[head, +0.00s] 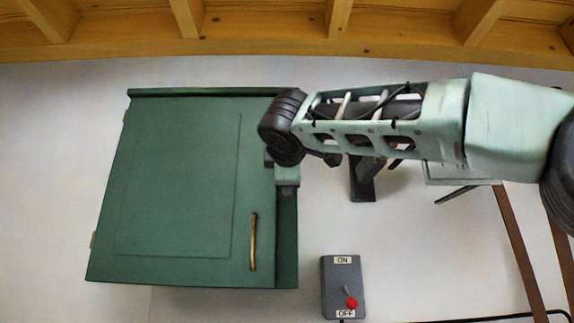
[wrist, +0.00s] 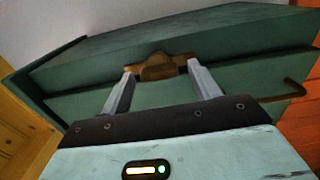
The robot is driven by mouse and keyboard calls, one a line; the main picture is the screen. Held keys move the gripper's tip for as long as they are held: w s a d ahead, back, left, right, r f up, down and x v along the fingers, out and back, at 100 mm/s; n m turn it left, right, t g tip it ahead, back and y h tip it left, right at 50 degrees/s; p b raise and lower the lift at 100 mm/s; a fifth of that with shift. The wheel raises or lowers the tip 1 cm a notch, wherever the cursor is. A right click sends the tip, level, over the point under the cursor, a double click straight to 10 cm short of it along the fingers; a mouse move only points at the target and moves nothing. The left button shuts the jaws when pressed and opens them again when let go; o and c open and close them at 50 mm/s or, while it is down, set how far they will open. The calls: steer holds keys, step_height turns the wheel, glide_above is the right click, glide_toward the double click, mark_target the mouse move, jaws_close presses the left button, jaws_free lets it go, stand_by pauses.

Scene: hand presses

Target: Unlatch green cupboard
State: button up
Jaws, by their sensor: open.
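The green cupboard (head: 180,185) is on the white wall, its door shut, with hinges on the left and a vertical brass handle (head: 253,242) at lower right. In the wrist view the handle (wrist: 293,88) shows at the right. A brown-brass latch (wrist: 165,67) lies across the seam between door and cupboard body. My gripper (head: 288,190) is at the cupboard's right edge, above the handle. In the wrist view my gripper (wrist: 160,72) is open, its two fingers on either side of the latch's middle knob; I cannot tell whether they touch it. In the head view the latch is hidden.
A grey switch box (head: 341,278) marked ON and OFF, with a red-tipped lever, is on the wall right of the cupboard. A black object (head: 362,185) and a pale box (head: 460,174) are partly behind my arm. Wooden beams (head: 270,45) run overhead.

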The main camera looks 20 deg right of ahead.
steer(key=b+v, duration=0.6)
steer(key=v, duration=1.1)
steer(key=shift+s, duration=0.15)
